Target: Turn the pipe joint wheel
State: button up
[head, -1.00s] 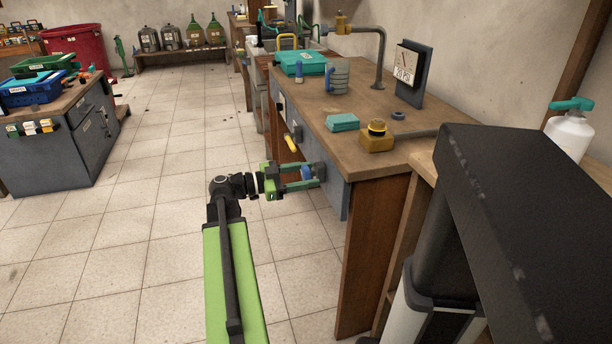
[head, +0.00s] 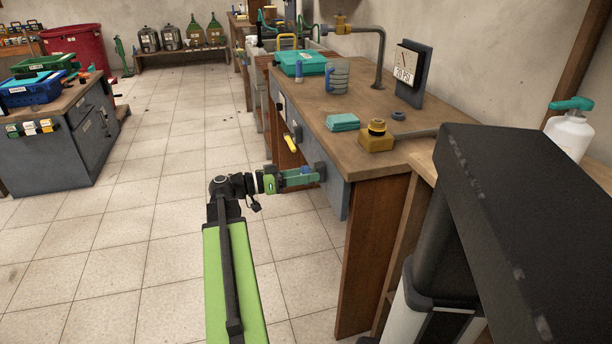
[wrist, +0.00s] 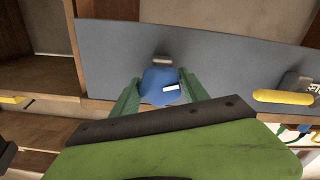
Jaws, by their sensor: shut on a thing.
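In the head view my gripper (head: 318,173) reaches right to the grey front of the workbench (head: 335,188).
A yellow handle (wrist: 283,97) is on the panel to the right in the wrist view. The tiled floor to the left is open.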

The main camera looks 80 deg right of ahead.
dwell(0.3)
jog(key=o, duration=1.4)
jog(key=shift+c, duration=0.2)
jog(key=shift+w, duration=0.1)
jog(key=v, duration=1.7)
jog(key=shift+w+a, duration=0.15)
jog(key=shift+w, duration=0.05)
